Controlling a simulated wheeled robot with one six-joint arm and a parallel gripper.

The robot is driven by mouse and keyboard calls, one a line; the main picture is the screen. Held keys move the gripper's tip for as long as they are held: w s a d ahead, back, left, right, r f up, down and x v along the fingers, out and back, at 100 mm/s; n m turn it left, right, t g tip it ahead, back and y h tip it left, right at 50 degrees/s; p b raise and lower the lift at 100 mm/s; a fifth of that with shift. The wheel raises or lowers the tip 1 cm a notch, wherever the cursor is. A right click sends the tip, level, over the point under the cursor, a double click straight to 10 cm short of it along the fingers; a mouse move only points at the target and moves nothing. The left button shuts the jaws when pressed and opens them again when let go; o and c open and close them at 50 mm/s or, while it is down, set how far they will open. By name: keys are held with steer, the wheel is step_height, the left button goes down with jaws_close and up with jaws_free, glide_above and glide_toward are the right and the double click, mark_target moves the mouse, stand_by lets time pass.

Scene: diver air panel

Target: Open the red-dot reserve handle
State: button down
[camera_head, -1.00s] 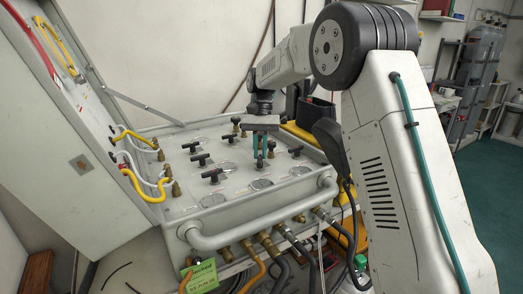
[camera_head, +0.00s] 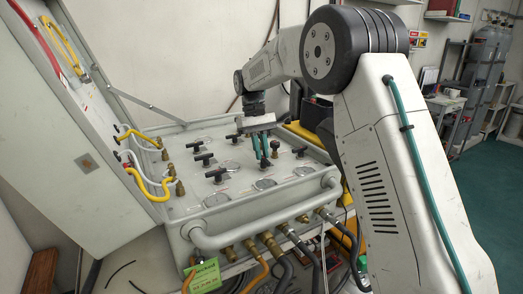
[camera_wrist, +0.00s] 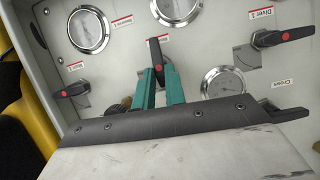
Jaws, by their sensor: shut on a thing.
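My gripper (camera_head: 265,160) is over the right middle part of the panel, fingers pointing down. In the wrist view its two teal fingers (camera_wrist: 161,82) are closed around a black lever handle (camera_wrist: 156,50) with a red dot. This handle points toward the top of that picture. Its lower end is partly hidden between the fingers. Two other black handles with red dots show there, one at the left (camera_wrist: 73,91) and one at the right (camera_wrist: 282,37), both lying mostly sideways. Small labels are beside them; the right one seems to read "Diver 1".
Round gauges (camera_wrist: 223,82) sit close to the fingers. Other black handles (camera_head: 216,174) stand on the grey panel. A tubular rail (camera_head: 265,222) runs along its front, with hoses below. The open lid (camera_head: 50,130) rises at the left.

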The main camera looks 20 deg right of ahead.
stand_by(0.3)
steer(key=c, duration=1.5)
jaws_free()
steer(key=shift+o, duration=0.2)
steer(key=shift+r, duration=0.1)
steer(key=v, duration=0.7)
steer(key=shift+w+r, duration=0.2)
steer(key=shift+r, duration=0.1)
